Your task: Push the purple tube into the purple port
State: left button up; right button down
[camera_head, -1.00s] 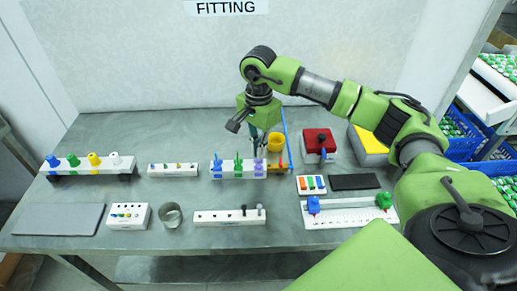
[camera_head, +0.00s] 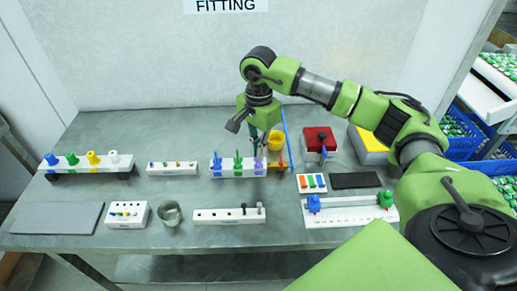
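A white rack (camera_head: 226,175) stands mid-table with a blue, a green and a purple position in a row. The purple tube (camera_head: 258,164) shows as a small purple shape at its right end, directly below my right gripper (camera_head: 261,149). The gripper points down there, and its fingers are dark and small. I cannot tell whether they are closed on the tube. The purple port is hidden or cannot be told apart from the tube. My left gripper is out of view.
A yellow cup (camera_head: 275,140) and a thin blue upright (camera_head: 285,137) stand close right of the gripper. A red box (camera_head: 318,140) is farther right. A small white block (camera_head: 172,169) is left of the rack. A metal cup (camera_head: 169,213) stands in front.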

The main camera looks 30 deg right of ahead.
jog(key=shift+f+b, duration=0.7)
jog(key=shift+f, duration=0.3)
jog(key=c, duration=2.2)
grip_release()
notch_tip(320, 180, up, 12)
jog(key=shift+r, duration=0.1)
